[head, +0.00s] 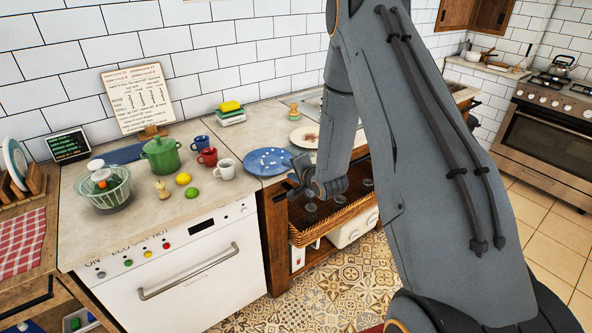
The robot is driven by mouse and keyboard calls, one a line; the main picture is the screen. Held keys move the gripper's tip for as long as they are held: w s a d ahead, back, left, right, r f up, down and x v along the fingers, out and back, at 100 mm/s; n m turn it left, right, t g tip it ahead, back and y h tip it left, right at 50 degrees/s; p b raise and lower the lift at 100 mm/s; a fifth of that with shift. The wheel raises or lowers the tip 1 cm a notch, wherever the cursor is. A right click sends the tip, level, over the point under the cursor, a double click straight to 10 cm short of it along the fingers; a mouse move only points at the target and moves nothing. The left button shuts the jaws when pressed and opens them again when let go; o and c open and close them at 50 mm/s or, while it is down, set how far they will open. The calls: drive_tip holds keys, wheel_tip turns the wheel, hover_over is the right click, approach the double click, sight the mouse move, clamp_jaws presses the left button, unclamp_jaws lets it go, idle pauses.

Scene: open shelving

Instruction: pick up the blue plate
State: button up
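The blue plate (265,160) with white speckles lies flat on the counter near its front edge, in the middle of the head view. My gripper (294,179) is at the right front of the plate, by the counter edge. In the picture it overlaps the plate's right rim. I cannot tell whether it touches the plate, or whether its fingers are open or shut. My arm covers the area to the right.
A white mug (225,169), a red mug (208,157) and a blue mug (201,142) stand left of the plate. A white plate (305,137) lies to its right. A wicker basket (330,222) sits on the shelf below. A lime (192,193) lies near the counter front.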

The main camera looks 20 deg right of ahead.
drive_tip(key=shift+w+a+f, duration=0.1)
drive_tip(key=shift+w+f, duration=0.25)
drive_tip(key=shift+w, duration=0.3)
drive_tip(key=shift+c, duration=0.2)
clamp_jaws()
drive_tip(key=shift+s+d+p, duration=0.3)
drive_tip(key=shift+s, duration=0.8)
drive_tip(key=shift+s+d+p, duration=0.25)
drive_tip(key=shift+s, duration=0.8)
drive_tip(key=shift+d, duration=0.1)
drive_tip(key=shift+o, duration=0.2)
unclamp_jaws()
drive_tip(key=shift+d, duration=0.1)
